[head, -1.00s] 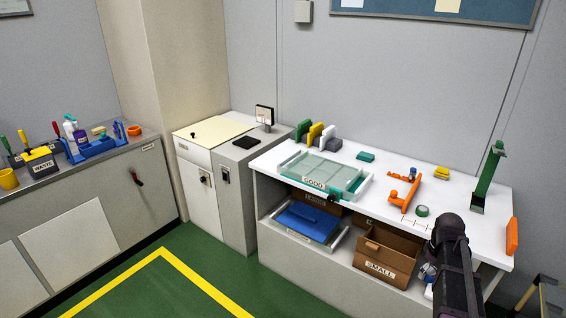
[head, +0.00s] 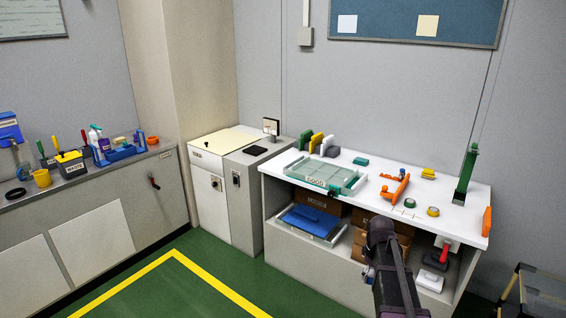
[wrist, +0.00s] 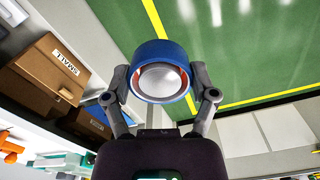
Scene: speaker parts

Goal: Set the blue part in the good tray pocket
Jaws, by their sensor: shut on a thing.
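The blue part (wrist: 160,50) is a round blue ring with a pale domed centre and an orange-red inner edge. My gripper (wrist: 163,90) is shut on it, one finger on each side, in the wrist view. In the head view my gripper (head: 369,272) is in front of the white workbench, mostly hidden by my dark arm, with a bit of blue showing. The good tray (head: 313,183), pale teal with a GOOD label, lies on the left part of the bench top, apart from and beyond my gripper.
The white workbench (head: 400,220) holds an orange fixture (head: 394,190), tape rolls and a green stand (head: 466,175). Upright coloured pieces stand behind the tray. Green floor (head: 200,285) is clear at left.

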